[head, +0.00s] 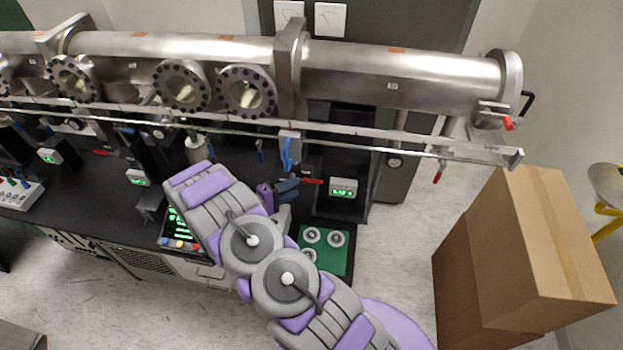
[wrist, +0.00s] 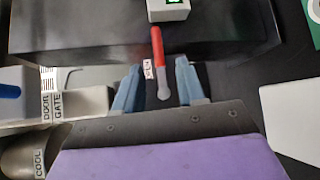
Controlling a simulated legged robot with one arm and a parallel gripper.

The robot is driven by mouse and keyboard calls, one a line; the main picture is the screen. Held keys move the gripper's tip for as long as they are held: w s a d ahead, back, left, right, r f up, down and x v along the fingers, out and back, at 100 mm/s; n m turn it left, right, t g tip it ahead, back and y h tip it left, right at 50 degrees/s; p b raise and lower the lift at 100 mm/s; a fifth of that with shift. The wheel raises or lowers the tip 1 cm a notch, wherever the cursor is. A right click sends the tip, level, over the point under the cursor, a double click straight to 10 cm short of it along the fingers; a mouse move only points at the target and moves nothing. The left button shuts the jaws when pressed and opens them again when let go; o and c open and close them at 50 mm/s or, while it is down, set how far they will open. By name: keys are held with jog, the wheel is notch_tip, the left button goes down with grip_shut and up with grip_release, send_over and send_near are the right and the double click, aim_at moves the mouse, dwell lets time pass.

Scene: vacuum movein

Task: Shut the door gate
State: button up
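My gripper (head: 294,188) reaches over the black bench. In the wrist view its two blue-grey fingers (wrist: 158,68) are apart. A lever with a red handle (wrist: 156,45) and a grey round end lies between the fingers with gaps on both sides. The red handle also shows in the head view (head: 312,181), just right of my gripper. A block labelled "DOOR GATE" (wrist: 66,106) is at the left of the wrist view, outside the fingers. A small tag beside the red handle is too blurred to read.
A green-lit display box (head: 343,187) stands just right of the red handle. A blue lever (head: 288,152) hangs from the rail above my gripper. The long steel tube (head: 400,75) runs behind. Cardboard boxes (head: 520,250) stand at right, with clear floor before them.

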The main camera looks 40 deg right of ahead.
aim_at(311, 180)
jog(key=d, duration=0.5)
jog(key=d+f+p, duration=0.1)
jog(key=d, duration=0.2)
jog(key=shift+s, duration=0.4)
jog(key=shift+c, duration=0.3)
jog(key=shift+a, duration=0.2)
jog(key=c, duration=0.5)
grip_shut()
